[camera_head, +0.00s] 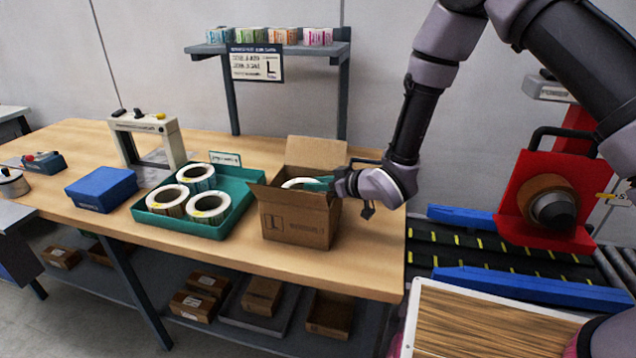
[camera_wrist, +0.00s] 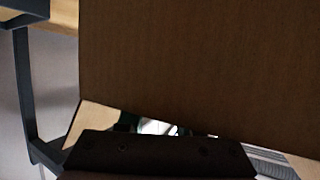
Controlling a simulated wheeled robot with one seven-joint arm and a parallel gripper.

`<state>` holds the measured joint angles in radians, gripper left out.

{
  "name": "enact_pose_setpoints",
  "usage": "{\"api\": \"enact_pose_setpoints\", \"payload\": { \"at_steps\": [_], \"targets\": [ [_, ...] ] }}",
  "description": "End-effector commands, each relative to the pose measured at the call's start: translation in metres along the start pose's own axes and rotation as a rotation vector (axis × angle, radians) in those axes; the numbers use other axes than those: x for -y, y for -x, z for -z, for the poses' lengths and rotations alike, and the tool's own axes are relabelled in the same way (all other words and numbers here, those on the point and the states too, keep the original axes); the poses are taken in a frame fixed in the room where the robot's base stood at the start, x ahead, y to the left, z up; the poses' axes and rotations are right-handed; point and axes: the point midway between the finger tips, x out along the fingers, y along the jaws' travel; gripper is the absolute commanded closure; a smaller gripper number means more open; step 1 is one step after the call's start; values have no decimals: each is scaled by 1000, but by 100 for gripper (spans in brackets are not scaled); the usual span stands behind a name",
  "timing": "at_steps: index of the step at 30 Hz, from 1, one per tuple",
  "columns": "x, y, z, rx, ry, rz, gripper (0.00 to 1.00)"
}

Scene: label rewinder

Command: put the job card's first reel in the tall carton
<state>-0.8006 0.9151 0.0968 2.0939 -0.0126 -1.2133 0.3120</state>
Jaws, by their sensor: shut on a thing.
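The tall brown carton (camera_head: 295,222) stands open on the bench, its back flap raised. My gripper (camera_head: 318,184) reaches in from the right at its mouth. It is shut on a white-ringed reel (camera_head: 295,183), whose upper rim shows at the opening; the carton wall hides the rest. I cannot tell if the reel touches the carton floor. In the wrist view brown cardboard (camera_wrist: 200,65) fills most of the picture, and a white bit of the reel (camera_wrist: 158,127) shows above a dark gripper edge. The job card (camera_head: 256,66) hangs below the shelf; its text is too small to read.
A teal tray (camera_head: 185,228) left of the carton holds three white reels. A blue box (camera_head: 102,188) and a grey frame (camera_head: 147,140) stand further left. Small label rolls line the shelf (camera_head: 215,50). A red machine (camera_head: 548,190) and dark conveyor (camera_head: 480,250) lie right.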

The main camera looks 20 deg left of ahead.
Motion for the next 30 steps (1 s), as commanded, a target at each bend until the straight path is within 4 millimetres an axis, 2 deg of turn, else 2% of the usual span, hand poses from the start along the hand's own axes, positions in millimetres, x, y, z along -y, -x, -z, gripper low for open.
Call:
{"api": "enact_pose_setpoints", "payload": {
  "at_steps": [1, 4, 5, 6, 14, 19, 30],
  "targets": [
    [0, 0, -7, 11, -7, -1, 100],
    [0, 0, -8, 13, -7, -1, 100],
    [0, 0, -10, 15, -8, -1, 62],
    [0, 0, -10, 16, -8, -1, 52],
    [0, 1, -13, 22, -11, -3, 52],
    [0, 5, -1, 20, -9, -3, 52],
    [-1, 84, 4, 12, -9, -4, 52]
  ]
}}
